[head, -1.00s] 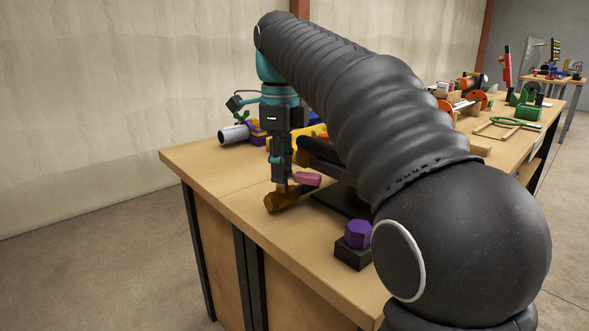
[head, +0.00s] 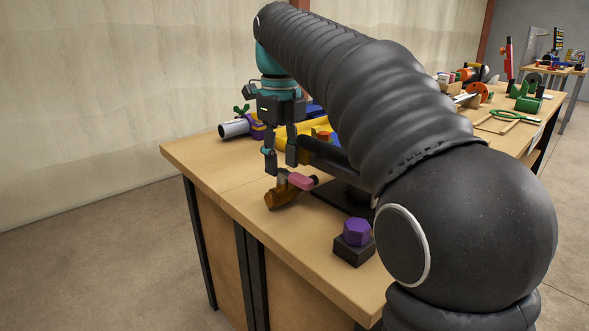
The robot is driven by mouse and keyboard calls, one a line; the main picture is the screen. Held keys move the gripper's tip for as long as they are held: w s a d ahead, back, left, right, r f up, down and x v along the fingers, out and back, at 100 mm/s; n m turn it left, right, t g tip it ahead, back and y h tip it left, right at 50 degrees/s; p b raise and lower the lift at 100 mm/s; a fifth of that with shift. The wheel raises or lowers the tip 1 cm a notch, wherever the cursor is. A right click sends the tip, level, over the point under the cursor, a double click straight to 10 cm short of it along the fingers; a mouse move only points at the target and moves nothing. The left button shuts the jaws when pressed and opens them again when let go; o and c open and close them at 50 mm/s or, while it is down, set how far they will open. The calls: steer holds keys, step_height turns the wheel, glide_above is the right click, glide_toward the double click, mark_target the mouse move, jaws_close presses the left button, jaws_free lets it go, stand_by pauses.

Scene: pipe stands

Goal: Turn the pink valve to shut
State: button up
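The pink valve handle (head: 301,181) sits on top of a short stem on a brass-brown pipe fitting (head: 283,197) near the table's front edge. The handle points to the right and slightly toward the front, roughly across the brass end. A dark pipe (head: 328,156) runs behind it. My gripper (head: 281,168) hangs just above and behind the handle's left end, fingers pointing down and spread apart. It appears empty. Whether a fingertip touches the handle or stem, I cannot tell. My arm hides part of the pipe stand.
A purple hexagonal knob (head: 357,232) on a dark block stands at the front right. A grey cylinder with purple and green parts (head: 236,129) lies at the back left. Yellow items (head: 296,137) lie behind my gripper. The left table corner is clear.

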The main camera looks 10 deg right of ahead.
mark_target(282, 171)
steer(key=shift+r, duration=2.4)
